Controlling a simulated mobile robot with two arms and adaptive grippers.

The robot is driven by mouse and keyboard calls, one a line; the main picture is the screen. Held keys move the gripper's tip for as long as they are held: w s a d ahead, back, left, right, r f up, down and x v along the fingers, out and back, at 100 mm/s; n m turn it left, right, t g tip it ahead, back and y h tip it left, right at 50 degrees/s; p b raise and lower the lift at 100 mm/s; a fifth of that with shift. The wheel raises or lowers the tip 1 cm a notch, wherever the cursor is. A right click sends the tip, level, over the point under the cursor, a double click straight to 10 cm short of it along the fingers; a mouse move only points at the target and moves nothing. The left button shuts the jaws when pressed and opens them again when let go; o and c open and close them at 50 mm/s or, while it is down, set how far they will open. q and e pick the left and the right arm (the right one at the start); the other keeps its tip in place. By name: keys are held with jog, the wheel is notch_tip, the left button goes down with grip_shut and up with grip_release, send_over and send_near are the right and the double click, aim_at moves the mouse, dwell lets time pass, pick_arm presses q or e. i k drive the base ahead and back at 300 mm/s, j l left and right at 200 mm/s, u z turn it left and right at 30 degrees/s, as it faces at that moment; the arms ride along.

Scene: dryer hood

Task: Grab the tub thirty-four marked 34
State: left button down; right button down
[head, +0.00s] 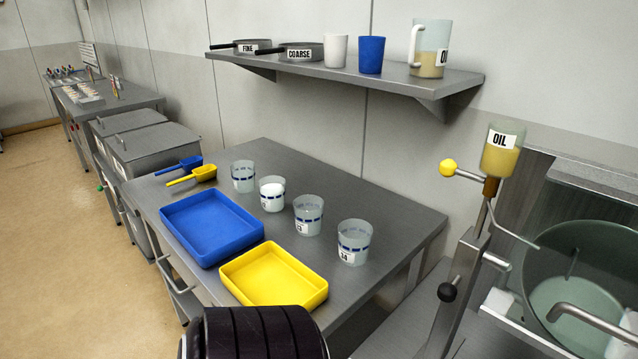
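Tub thirty-four (354,240) is a clear, frosted tub with a blue band and a white label that appears to read 34. It stands upright on the grey metal table, nearest the right end of a row of similar tubs. It looks empty. Neither of my grippers shows in the head view. A dark ridged part at the bottom edge seems to be mine, and it is apart from the tub.
Other tubs (308,215) stand left of it; one (272,194) holds something white. A blue tray (211,227) and yellow tray (274,275) lie in front. An oil dispenser (502,150) stands right. A shelf (345,75) hangs above the table's back.

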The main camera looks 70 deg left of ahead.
aim_at(354, 235)
jog(key=u, duration=1.95)
jog(key=k+l+z, duration=0.1)
jog(key=k+z, duration=0.35)
jog(key=k+l+z, duration=0.2)
jog(key=z, duration=0.25)
